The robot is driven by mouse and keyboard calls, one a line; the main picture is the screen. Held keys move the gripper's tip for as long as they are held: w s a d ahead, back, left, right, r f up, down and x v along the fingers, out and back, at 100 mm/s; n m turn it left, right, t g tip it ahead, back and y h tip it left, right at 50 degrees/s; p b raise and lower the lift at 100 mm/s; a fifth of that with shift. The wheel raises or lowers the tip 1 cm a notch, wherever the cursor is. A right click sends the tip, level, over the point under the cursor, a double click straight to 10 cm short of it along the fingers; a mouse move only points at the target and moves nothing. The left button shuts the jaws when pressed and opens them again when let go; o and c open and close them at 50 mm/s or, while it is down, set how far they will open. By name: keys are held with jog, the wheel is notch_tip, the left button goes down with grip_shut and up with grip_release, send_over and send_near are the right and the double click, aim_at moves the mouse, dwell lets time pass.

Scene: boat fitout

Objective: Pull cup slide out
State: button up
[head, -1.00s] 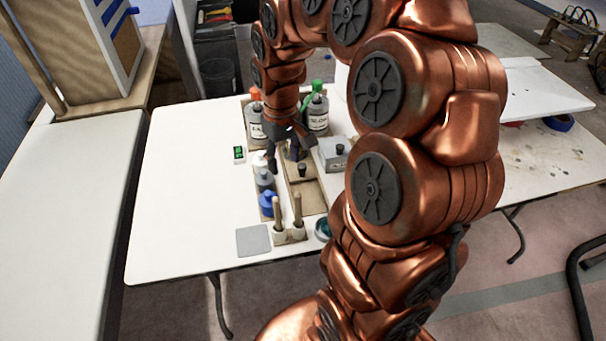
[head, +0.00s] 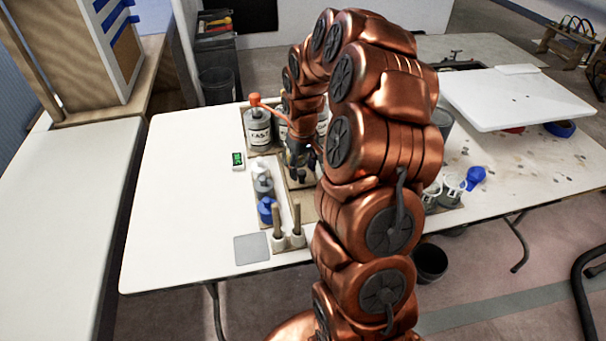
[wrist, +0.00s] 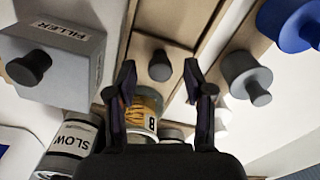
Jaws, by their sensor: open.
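The cup slide (wrist: 148,82) appears to be the tan wooden strip with a black knob (wrist: 159,66), ahead of my fingers in the wrist view. In the head view a tan strip (head: 300,186) shows below my gripper (head: 300,160), partly covered by it and the arm. My gripper also shows in the wrist view (wrist: 160,88), its two fingers apart, with nothing held. The knob lies between the finger directions, beyond the tips; contact is not visible. A yellow-banded cup or roll (wrist: 147,103) shows between the fingers, partly hidden.
A grey FILLER box (wrist: 62,62) with a black knob is left in the wrist view, near a SLOW bottle (wrist: 72,143). A grey container (wrist: 243,72) and a blue one (wrist: 290,22) are right. The table's left part (head: 190,190) is clear.

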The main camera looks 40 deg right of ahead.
aim_at(303, 173)
jog(key=shift+f, duration=1.65)
jog(key=shift+c, duration=0.3)
grip_shut()
